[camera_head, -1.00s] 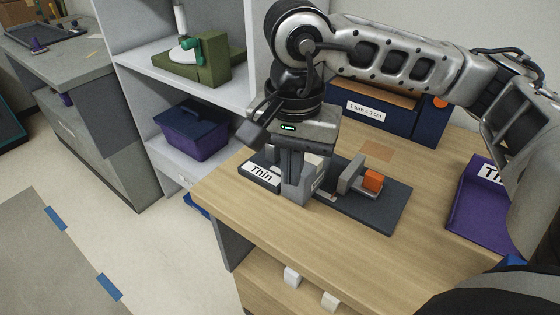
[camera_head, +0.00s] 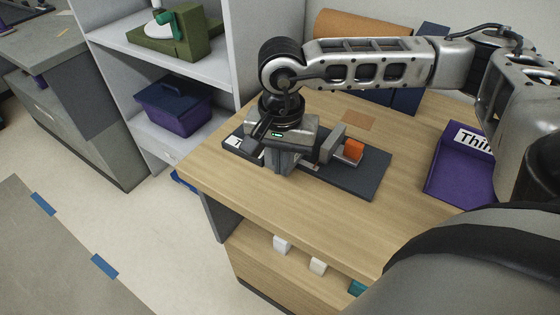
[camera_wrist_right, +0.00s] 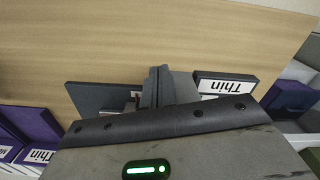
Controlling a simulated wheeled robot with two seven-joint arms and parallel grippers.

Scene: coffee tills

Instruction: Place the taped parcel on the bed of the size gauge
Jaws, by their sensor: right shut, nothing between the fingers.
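The size gauge is a dark flat bed (camera_head: 366,180) on the wooden table, with a grey upright plate (camera_head: 333,143) and an orange block (camera_head: 353,150) on it. A "Thin" label (camera_head: 235,142) shows at its left end; it also shows in the right wrist view (camera_wrist_right: 229,88). My right gripper (camera_head: 283,168) is shut and empty, low over the left part of the gauge; its fingers also show in the right wrist view (camera_wrist_right: 160,85). They hide part of the gauge. I cannot make out the taped parcel in either view. My left gripper is not in view.
A purple tray (camera_head: 450,185) with a "Thin" label stands at the table's right. Behind is a dark blue box (camera_head: 405,98), partly hidden by my arm. A white shelf (camera_head: 135,35) with a purple bin (camera_head: 178,112) stands left. The table's front is clear.

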